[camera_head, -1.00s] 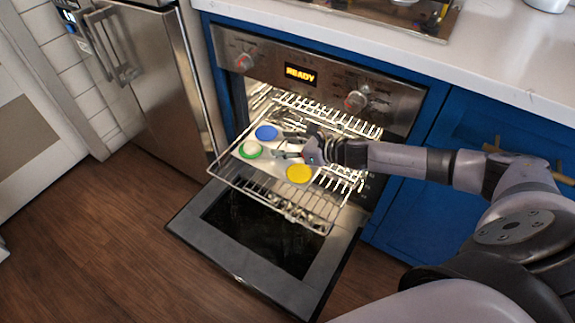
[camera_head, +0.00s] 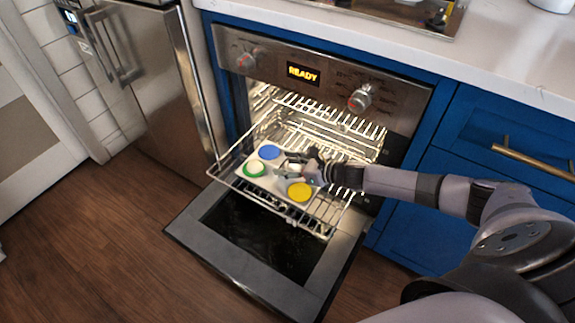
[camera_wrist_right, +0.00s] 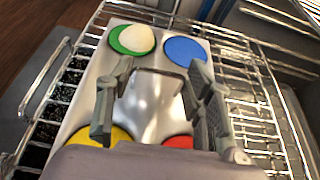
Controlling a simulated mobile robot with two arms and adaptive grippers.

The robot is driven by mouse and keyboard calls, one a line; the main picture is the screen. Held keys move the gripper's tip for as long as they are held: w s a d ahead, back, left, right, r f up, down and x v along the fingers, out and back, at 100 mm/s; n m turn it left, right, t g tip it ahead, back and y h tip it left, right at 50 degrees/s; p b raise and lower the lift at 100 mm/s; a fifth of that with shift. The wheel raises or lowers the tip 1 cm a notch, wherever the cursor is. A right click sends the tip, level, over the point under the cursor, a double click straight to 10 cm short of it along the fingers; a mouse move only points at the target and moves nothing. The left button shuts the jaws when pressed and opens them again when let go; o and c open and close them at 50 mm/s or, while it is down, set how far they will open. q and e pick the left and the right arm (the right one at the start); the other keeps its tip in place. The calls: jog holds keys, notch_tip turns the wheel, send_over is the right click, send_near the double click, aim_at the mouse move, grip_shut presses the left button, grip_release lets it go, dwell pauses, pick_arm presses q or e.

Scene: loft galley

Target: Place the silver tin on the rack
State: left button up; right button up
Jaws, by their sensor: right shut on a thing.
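The silver tin (camera_head: 277,181) has coloured round cups: blue (camera_head: 269,152), green with a pale round thing in it (camera_head: 255,169) and yellow (camera_head: 300,192). A red one (camera_wrist_right: 178,142) shows in the wrist view. My right gripper (camera_head: 284,166) is shut on the silver tin (camera_wrist_right: 98,68) at its middle, with its fingers on either side of a raised part. The tin is level over the pulled-out wire rack (camera_head: 225,162). I cannot tell whether its underside touches the wires. My left gripper is not in view.
The oven door (camera_head: 205,235) is folded down below the rack. The lit oven cavity is behind the tin. A steel fridge (camera_head: 160,90) stands at the left, blue cabinets (camera_head: 425,215) at the right. Bare rack wires show beside the tin.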

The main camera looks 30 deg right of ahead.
aim_at(303, 181)
jog(key=shift+f, duration=0.15)
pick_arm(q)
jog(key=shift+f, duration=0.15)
pick_arm(e)
jog(key=o, duration=1.4)
jog(key=shift+c, duration=0.2)
jog(key=shift+s+d+r, duration=0.1)
jog(key=shift+s+r, duration=0.05)
jog(key=shift+r, duration=0.05)
jog(key=p+v, duration=0.1)
jog(key=v, duration=0.4)
jog(key=shift+s+d, duration=0.1)
jog(key=shift+s, duration=0.05)
jog(key=v, duration=0.4)
jog(key=shift+s+d+p, duration=0.1)
jog(key=shift+s+p, duration=0.1)
jog(key=shift+p, duration=0.15)
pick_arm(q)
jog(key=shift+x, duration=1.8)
pick_arm(e)
jog(key=shift+v, duration=0.95)
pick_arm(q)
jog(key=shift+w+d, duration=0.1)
pick_arm(e)
jog(key=shift+r, duration=0.1)
